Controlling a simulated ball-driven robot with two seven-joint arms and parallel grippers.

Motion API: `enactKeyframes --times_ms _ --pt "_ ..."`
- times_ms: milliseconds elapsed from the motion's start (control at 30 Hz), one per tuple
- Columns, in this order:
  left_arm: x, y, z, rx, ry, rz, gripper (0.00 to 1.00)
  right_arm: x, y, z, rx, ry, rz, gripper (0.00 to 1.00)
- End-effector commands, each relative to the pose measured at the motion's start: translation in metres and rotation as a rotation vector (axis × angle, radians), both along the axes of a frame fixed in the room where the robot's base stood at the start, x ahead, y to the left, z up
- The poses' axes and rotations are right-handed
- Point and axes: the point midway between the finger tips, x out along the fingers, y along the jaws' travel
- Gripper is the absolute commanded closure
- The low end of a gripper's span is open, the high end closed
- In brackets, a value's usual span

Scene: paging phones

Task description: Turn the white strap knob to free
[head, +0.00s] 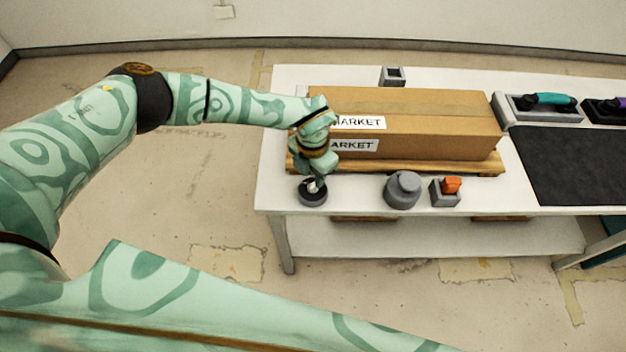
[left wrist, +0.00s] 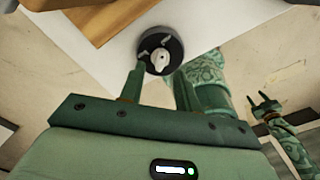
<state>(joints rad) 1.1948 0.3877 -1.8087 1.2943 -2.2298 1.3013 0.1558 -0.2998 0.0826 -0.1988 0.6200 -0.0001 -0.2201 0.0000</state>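The white strap knob (head: 316,186) sits on a dark round base (head: 312,198) at the table's front left corner. It shows in the left wrist view as a white knob (left wrist: 159,59) on its dark disc, with small marks around it that are too small to read. My left gripper (head: 316,178) is right above the knob and partly hides it in the head view. In the left wrist view its fingers (left wrist: 158,84) are apart, with the knob just beyond and between the tips; contact cannot be told. My right gripper (left wrist: 262,97) shows far off, its fingers apart and empty.
A long cardboard box (head: 450,130) on a wooden pallet (head: 420,168) lies behind the knob. A grey round knob (head: 402,190) and an orange switch (head: 452,185) stand to its right. A black mat (head: 575,165) and phone-like handsets (head: 550,98) are farther right.

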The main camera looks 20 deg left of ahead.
Motion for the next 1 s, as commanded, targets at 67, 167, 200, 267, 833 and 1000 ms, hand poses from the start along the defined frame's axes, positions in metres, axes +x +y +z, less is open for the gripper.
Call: enactKeyframes --times_ms 67,167,200,267,833,1000 --pt "0.0 0.0 -0.015 0.0 0.001 0.001 0.67 -0.001 0.0 -0.005 0.0 0.002 0.0 0.55" --pt "0.0 0.0 -0.025 0.0 0.001 0.001 0.67 -0.001 0.0 -0.007 0.0 0.003 0.0 0.55" --pt "0.0 0.0 -0.028 -0.001 0.0 0.001 0.67 -0.002 0.001 -0.007 0.001 0.003 0.0 0.55" --pt "0.0 0.0 -0.03 -0.001 0.0 0.0 0.67 -0.002 0.001 -0.007 0.001 0.003 0.0 0.55" --pt "0.0 0.0 -0.03 -0.001 0.0 0.001 1.0 -0.002 0.004 -0.007 0.005 0.004 -0.001 0.55" --pt "0.0 0.0 -0.03 -0.001 0.0 0.019 1.0 -0.001 0.004 -0.005 0.005 0.003 0.0 0.55"
